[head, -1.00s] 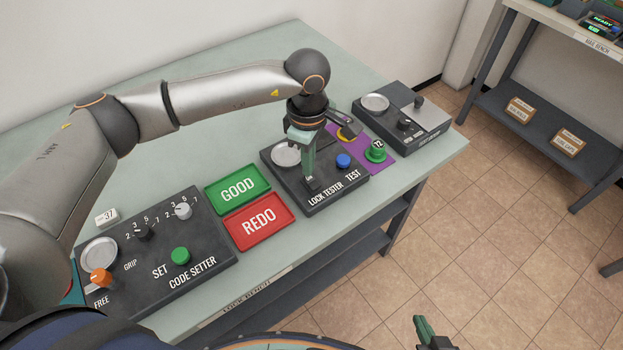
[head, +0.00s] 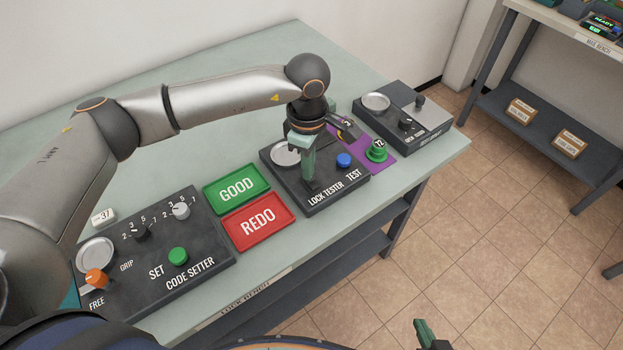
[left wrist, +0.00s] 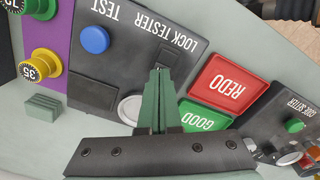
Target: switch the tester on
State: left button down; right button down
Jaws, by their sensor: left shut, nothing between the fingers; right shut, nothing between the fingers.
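The lock tester (head: 330,199) is a dark box on the bench, with a silver dish and a blue button (head: 344,160) beside the word TEST. It also shows in the left wrist view (left wrist: 135,60), with its blue button (left wrist: 94,40) and silver dish (left wrist: 130,108). My left gripper (head: 308,184) is shut and empty, pointing down at the tester's front left part by the LOCK TESTER lettering. Its green fingers (left wrist: 160,72) hide what lies under the tips, and I see no switch clearly. My right gripper (head: 425,334) is shut and empty at the bottom edge, away from the bench.
The green GOOD tray (head: 224,197) and red REDO tray (head: 240,236) lie left of the tester. The code setter (head: 210,240) is further left. A purple mat (head: 383,168) with numbered round pieces and another dark device (head: 430,128) stand to the right.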

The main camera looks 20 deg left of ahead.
pick_arm(q)
jog(key=shift+r+p, duration=1.85)
jog(key=shift+r, duration=1.6)
